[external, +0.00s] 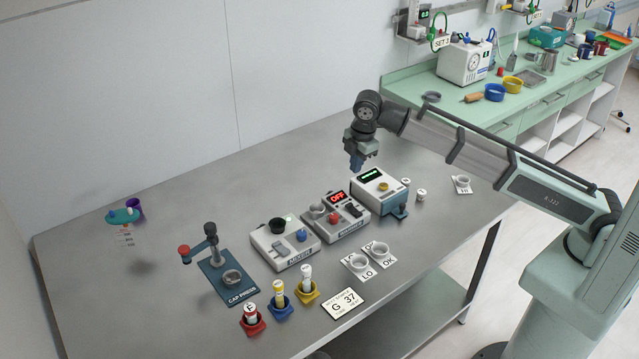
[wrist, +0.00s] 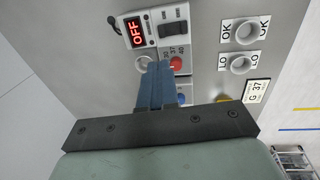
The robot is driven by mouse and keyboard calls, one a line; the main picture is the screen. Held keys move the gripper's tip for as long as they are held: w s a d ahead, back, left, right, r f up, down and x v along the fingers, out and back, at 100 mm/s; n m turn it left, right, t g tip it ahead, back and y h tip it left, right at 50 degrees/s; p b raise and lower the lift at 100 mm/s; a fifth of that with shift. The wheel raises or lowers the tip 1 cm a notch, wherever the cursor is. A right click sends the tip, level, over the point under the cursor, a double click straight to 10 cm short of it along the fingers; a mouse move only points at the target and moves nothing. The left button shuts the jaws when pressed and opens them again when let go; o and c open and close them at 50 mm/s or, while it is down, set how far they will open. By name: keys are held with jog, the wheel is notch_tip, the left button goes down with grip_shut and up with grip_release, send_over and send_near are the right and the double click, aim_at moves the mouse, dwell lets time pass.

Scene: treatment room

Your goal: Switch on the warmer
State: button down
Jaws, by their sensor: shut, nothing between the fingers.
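The warmer (external: 349,229) is a pale box in the middle of the device row. Its display (external: 337,197) reads OFF in red, and this also shows in the wrist view (wrist: 135,32). A dark rocker switch (wrist: 172,29) sits beside the display. A red knob (wrist: 176,62) with temperature marks and a grey round well (wrist: 144,62) are on the same top. My gripper (external: 356,165) is shut and empty, pointing down above and behind the device row. In the wrist view its blue fingers (wrist: 158,68) overlap the warmer's knob end; contact is not visible.
A mixer (external: 286,248) stands left of the warmer, and a box with a green display (external: 378,195) stands right. LO and OK cups (external: 360,264), a G 37 card (external: 344,303) and coloured vial holders (external: 280,307) lie in front. A cap press (external: 222,278) stands left. The back left table is mostly clear.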

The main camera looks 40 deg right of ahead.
jog(key=shift+s+d, duration=0.1)
jog(key=shift+s, duration=0.05)
send_near(349, 204)
jog(key=f, duration=0.5)
jog(key=shift+w, duration=0.4)
jog(key=shift+w+f, duration=0.1)
jog(key=shift+f, duration=0.8)
jog(key=shift+w+f, duration=0.2)
jog(key=shift+f, duration=0.1)
jog(key=shift+s+r, duration=0.1)
jog(key=shift+s, duration=0.05)
jog(key=shift+s+r, duration=0.25)
jog(key=shift+s, duration=0.4)
